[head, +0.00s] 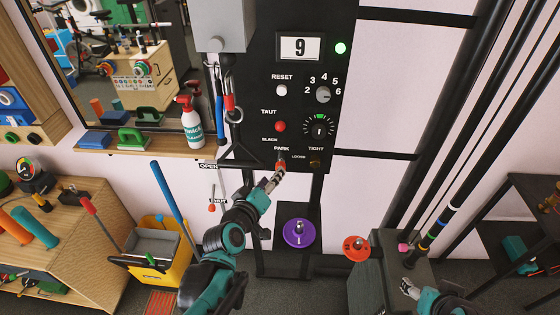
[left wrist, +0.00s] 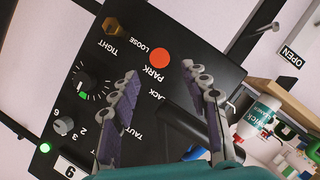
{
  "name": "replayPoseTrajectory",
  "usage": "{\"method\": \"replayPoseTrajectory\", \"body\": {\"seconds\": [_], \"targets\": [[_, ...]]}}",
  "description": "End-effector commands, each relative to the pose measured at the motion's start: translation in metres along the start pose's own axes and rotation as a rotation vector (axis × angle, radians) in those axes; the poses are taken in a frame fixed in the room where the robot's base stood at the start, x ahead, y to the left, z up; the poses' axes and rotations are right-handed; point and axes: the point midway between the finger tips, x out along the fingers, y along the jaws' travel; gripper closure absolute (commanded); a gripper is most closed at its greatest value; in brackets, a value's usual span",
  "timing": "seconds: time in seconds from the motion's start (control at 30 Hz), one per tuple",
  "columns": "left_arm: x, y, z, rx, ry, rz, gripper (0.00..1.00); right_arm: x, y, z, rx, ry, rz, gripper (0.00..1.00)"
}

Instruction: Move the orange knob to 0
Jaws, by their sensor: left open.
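An orange round knob (left wrist: 160,57) sits on the black panel beside the PARK label in the left wrist view. It lies just past and between my left gripper's fingertips (left wrist: 160,71), which are spread apart with nothing held. In the head view the left gripper (head: 277,176) is at the panel's lower edge, partly covering the orange knob (head: 281,162). Contact cannot be told. A separate red button (head: 280,126) sits under TAUT. No 0 mark is readable. My right gripper (head: 409,288) is low at the right, away from the panel; its opening is unclear.
The black panel (head: 262,100) also carries a display (head: 300,48) reading 9, a numbered selector (head: 323,93), a black dial (head: 319,128) and a brass-coloured nut (head: 315,162). A spray bottle (head: 191,124) stands on the shelf at left. A purple disc (head: 299,241) lies below.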

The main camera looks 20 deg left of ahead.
Motion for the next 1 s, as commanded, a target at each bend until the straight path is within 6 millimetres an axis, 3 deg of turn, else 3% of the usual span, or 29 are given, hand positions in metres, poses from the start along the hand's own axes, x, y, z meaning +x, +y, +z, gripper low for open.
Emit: {"method": "replayPoseTrajectory", "body": {"seconds": [0.43,0.83,0.87,1.0], "targets": [[0.065,-0.002,0.003,0.0,-0.001,0.001,0.54,0.028,0.0,0.02,0.0,0.0,0.0,0.38],[0.076,-0.001,0.001,0.0,0.0,0.001,0.54,0.029,0.0,0.021,0.0,0.0,0.0,0.38],[0.076,-0.001,0.001,0.0,0.0,0.001,0.56,0.029,0.0,0.021,0.0,0.0,0.0,0.38],[0.076,-0.001,0.001,0.0,-0.001,0.001,0.93,0.029,0.0,0.021,0.0,0.0,0.0,0.38]]}}
